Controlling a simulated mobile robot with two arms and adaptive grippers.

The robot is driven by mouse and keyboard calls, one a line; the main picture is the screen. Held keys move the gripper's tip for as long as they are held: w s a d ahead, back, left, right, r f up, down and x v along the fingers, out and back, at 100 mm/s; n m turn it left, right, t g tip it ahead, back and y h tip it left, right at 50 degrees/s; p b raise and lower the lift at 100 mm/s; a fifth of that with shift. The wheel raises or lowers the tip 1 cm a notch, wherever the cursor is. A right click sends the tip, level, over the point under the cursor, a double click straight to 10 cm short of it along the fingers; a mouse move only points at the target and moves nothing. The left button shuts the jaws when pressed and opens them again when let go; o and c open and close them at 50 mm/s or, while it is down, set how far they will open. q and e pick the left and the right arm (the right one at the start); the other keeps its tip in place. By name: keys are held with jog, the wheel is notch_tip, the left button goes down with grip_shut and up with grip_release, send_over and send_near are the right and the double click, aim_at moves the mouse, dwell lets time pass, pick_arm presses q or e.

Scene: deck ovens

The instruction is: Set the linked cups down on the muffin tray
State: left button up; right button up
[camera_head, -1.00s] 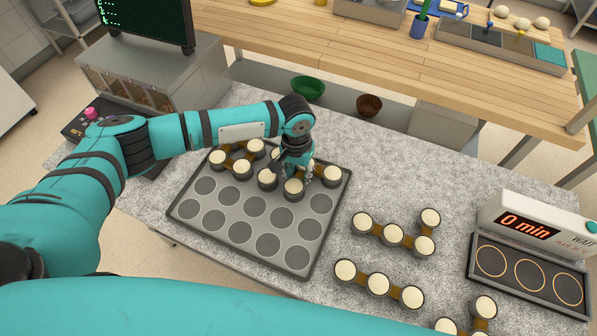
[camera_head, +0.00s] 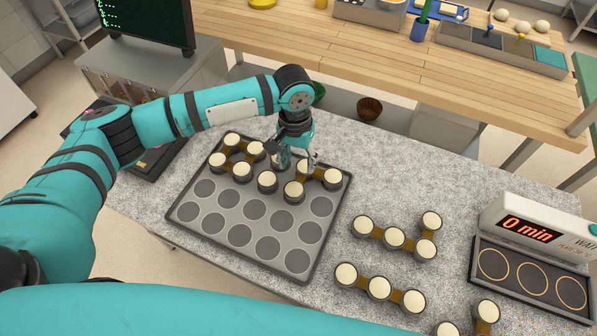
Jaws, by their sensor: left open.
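The grey muffin tray (camera_head: 249,220) lies on the speckled counter, with its front wells empty. One set of linked cups (camera_head: 242,172), cream-filled and joined by brown links, sits at its back left corner. More linked cups (camera_head: 293,191) sit in the tray's back right part; my gripper partly hides them, so I cannot tell exactly how they join. My left gripper (camera_head: 296,160) is open just above these cups, pointing down. My right gripper is not in view.
More linked cups stand on the counter right of the tray (camera_head: 393,238), nearer the front (camera_head: 379,287) and at the lower edge (camera_head: 487,311). A timer box (camera_head: 530,225) and a dark plate with three rings (camera_head: 530,271) are at the right. A wooden table (camera_head: 400,60) stands behind.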

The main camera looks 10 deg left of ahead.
pick_arm(q)
jog(key=shift+a+r, duration=0.1)
jog(key=shift+r, duration=2.3)
